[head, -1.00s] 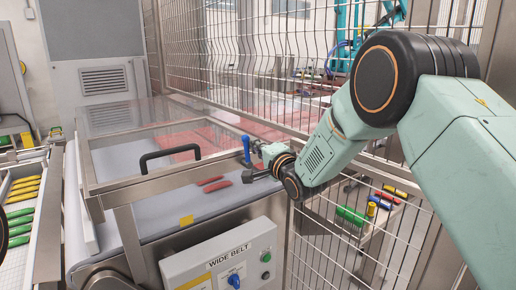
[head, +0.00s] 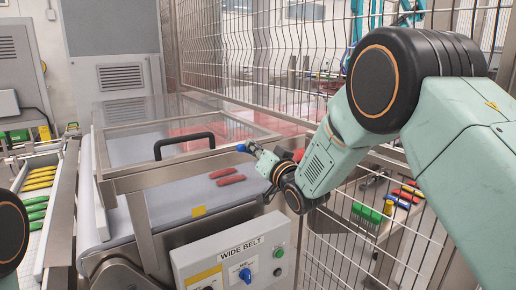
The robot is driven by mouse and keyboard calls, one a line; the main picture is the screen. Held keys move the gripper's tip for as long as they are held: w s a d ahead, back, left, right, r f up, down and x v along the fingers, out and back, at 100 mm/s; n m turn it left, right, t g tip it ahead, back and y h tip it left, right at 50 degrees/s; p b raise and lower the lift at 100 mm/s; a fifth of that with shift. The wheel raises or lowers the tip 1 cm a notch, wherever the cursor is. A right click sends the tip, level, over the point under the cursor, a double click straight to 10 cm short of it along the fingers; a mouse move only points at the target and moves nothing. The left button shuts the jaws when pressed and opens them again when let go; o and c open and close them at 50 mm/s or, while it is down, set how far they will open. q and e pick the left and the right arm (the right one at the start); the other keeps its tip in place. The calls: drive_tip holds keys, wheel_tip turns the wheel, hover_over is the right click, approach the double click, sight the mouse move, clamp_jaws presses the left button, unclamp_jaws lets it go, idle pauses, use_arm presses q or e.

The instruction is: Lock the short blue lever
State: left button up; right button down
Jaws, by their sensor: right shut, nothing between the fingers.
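The short blue lever (head: 241,148) is at the right end of the clear guard's front frame (head: 150,178), over the wide belt. Only a small blue end shows, to the left of my right gripper; the rest is hidden behind the gripper. It no longer stands upright and seems to point left. My right gripper (head: 253,150) is shut and empty, right at the lever. I cannot tell whether it touches it. My left gripper is out of view.
The guard has a black handle (head: 184,146). Red pieces (head: 228,177) lie on the belt. The WIDE BELT control box (head: 236,262) stands in front. A wire fence (head: 330,235) runs close behind my right arm. Trays with green and yellow items (head: 36,200) are at left.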

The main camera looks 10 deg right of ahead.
drive_tip(key=f+n, duration=0.1)
drive_tip(key=n, duration=0.1)
drive_tip(key=a+f+n+b, duration=0.1)
drive_tip(key=n, duration=0.1)
drive_tip(key=shift+s+y, duration=0.2)
drive_tip(key=shift+y, duration=0.2)
drive_tip(key=shift+a+f+n+b, duration=0.15)
drive_tip(key=shift+f+n+b, duration=0.15)
drive_tip(key=shift+b, duration=0.1)
wheel_tip(320, 180, up, 4)
drive_tip(key=p, duration=0.3)
drive_tip(key=v, duration=0.9)
drive_tip(key=shift+s, duration=0.2)
drive_tip(key=shift+w+f, duration=0.1)
drive_tip(key=shift+f, duration=0.05)
